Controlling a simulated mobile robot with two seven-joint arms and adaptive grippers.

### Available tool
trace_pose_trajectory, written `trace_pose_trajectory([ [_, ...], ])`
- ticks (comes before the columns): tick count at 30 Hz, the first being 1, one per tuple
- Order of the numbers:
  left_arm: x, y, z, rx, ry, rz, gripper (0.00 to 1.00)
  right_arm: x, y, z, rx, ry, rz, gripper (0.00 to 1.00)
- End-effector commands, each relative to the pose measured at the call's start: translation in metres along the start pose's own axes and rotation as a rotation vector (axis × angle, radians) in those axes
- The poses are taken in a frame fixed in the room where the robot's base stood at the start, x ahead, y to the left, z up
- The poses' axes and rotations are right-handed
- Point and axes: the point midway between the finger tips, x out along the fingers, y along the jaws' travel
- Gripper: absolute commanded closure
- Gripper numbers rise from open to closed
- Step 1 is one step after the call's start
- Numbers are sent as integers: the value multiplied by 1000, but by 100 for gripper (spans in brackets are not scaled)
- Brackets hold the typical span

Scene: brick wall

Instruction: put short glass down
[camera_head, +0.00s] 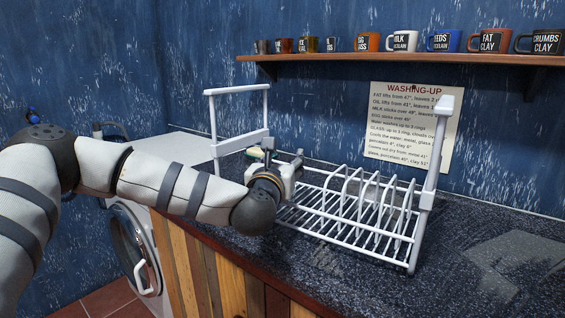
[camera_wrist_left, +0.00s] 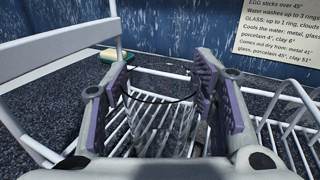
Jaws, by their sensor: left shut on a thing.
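The short glass (camera_wrist_left: 162,112) is clear and hard to see. In the left wrist view its thin dark rim curves between the two purple-padded fingers of my left gripper (camera_wrist_left: 165,98), which is shut on it. In the head view the left gripper (camera_head: 289,170) is over the left part of the white wire dish rack (camera_head: 340,232), and the glass cannot be made out there. The rack's bars show through and below the glass in the left wrist view. Whether the glass touches the bars cannot be told. My right gripper is not in view.
The rack has tall end frames and upright plate loops (camera_head: 375,205) right of the gripper. A sponge (camera_wrist_left: 107,56) lies behind the rack. The dark speckled counter (camera_head: 470,240) is clear at right. Several mugs stand on a wall shelf (camera_head: 400,58) above a paper notice (camera_head: 412,125).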

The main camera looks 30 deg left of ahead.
Motion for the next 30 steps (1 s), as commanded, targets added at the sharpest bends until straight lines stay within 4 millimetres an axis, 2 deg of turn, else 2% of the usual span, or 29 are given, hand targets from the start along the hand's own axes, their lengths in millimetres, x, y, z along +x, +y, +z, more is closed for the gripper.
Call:
trace_pose_trajectory([
  [8,0,0,-3,0,-1,1,100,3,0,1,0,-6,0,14],
  [9,0,0,-2,0,0,1,38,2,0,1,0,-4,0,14],
  [11,0,0,-2,0,-1,1,27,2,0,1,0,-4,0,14],
  [19,0,0,-1,0,-1,1,27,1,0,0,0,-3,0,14],
  [22,-2,0,5,-1,-4,0,27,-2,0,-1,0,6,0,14],
  [26,-25,-1,3,-1,0,-2,27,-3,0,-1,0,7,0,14],
  [30,-62,-1,3,-3,0,-3,27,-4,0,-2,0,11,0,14],
])
